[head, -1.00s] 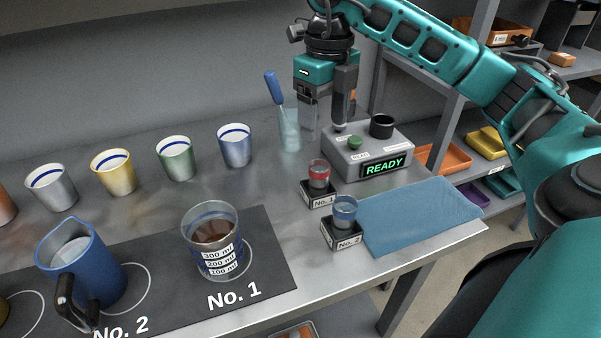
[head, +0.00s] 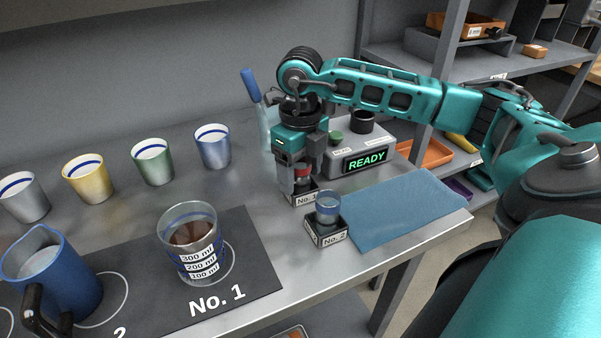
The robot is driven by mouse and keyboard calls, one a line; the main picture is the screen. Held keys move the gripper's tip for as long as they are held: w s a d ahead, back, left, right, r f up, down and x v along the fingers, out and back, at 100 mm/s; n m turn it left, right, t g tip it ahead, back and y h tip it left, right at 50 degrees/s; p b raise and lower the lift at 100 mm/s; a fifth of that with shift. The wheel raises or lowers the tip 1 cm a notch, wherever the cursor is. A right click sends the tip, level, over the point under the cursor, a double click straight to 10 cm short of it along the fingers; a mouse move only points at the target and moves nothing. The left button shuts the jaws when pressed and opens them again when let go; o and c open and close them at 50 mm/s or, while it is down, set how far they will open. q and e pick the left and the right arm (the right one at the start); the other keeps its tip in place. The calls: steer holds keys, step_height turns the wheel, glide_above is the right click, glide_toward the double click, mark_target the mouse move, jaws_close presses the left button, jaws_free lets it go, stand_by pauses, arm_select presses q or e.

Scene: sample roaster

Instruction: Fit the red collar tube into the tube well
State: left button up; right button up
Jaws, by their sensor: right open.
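The red collar tube (head: 302,171) stands in the small black holder labelled No. 1 (head: 306,199). Only part of its red collar shows, because my right gripper hides the rest. My right gripper (head: 301,177) points down from above, open, with its fingers on either side of the collar. I cannot tell whether they touch it. The tube well, a black round socket (head: 363,119), is on top of the grey device (head: 391,142) behind and to the right of the tube. No tube shows in it. My left gripper is out of view.
A blue-collar tube (head: 328,204) stands in the No. 2 holder (head: 325,232) close in front. A blue cloth (head: 405,207) lies right of the holders. The device has a green button (head: 336,138) and a READY display (head: 367,160). A glass beaker (head: 190,243) stands at left.

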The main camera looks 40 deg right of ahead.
steer(key=shift+c, duration=0.3)
steer(key=c, duration=1.1)
steer(key=shift+r, duration=0.1)
arm_select(q)
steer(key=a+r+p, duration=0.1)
steer(key=p, duration=0.2)
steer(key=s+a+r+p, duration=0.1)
steer(key=p, duration=0.2)
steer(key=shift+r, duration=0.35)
arm_select(e)
step_height(320, 180, up, 20)
steer(key=shift+f, duration=0.2)
